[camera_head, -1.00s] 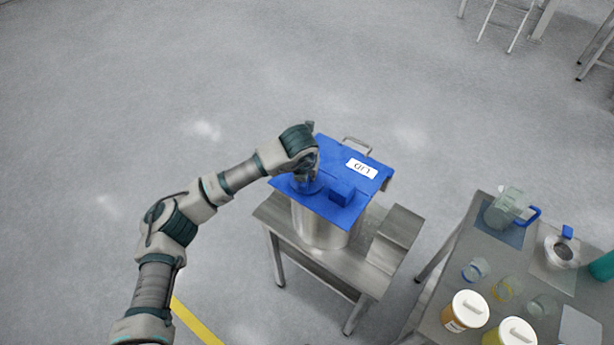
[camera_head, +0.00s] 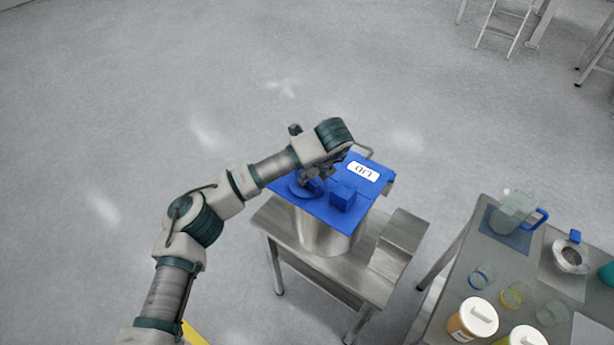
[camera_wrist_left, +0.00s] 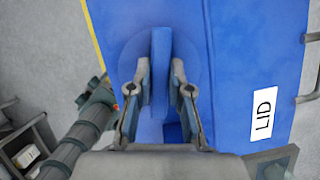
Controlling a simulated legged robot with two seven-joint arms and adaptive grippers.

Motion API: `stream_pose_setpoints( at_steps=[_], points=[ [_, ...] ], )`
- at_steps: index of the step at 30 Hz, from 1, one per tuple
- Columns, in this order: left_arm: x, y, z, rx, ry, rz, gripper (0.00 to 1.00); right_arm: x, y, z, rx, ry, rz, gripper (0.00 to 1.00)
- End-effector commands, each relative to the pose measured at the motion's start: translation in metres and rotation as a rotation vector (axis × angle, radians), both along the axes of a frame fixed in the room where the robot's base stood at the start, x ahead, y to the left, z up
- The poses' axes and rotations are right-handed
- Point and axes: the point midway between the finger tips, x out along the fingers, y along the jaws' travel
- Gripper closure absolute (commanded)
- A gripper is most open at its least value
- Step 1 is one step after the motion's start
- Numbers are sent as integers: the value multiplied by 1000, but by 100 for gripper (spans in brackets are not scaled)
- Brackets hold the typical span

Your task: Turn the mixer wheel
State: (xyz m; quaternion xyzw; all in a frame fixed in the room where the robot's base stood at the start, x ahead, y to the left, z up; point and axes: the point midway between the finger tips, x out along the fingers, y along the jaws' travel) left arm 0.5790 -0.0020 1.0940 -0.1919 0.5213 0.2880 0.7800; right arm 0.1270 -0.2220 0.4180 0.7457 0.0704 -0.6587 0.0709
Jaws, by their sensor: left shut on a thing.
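The blue mixer wheel (camera_head: 303,190) is a round disc on the blue lid (camera_head: 327,213), with a raised bar handle across it. In the left wrist view the handle (camera_wrist_left: 160,55) stands between the fingers and the disc (camera_wrist_left: 199,52) shows around it. My left gripper (camera_head: 312,187) reaches down onto the wheel from above. In the left wrist view my left gripper (camera_wrist_left: 160,85) is shut on the handle, one finger on each side. The lid covers a steel pot (camera_head: 325,240). My right gripper does not show.
The pot stands on a small steel table (camera_head: 277,226). A blue block (camera_head: 342,196) rises from the lid beside the wheel. A second table (camera_head: 452,275) at the right holds a jug (camera_head: 513,212), glasses and white-capped jars (camera_head: 473,318).

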Motion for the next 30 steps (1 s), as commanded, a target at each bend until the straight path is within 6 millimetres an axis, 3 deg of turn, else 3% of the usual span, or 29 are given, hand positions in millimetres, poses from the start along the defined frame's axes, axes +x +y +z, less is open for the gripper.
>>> stream_pose_setpoints(
  at_steps=[12,29,30],
  points=[
    [0,-3,-1,-2,3,198,100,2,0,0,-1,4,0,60],
    [0,-3,-1,-3,3,230,100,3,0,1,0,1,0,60],
    [0,-3,-1,-3,3,230,79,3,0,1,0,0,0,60]
  ],
)
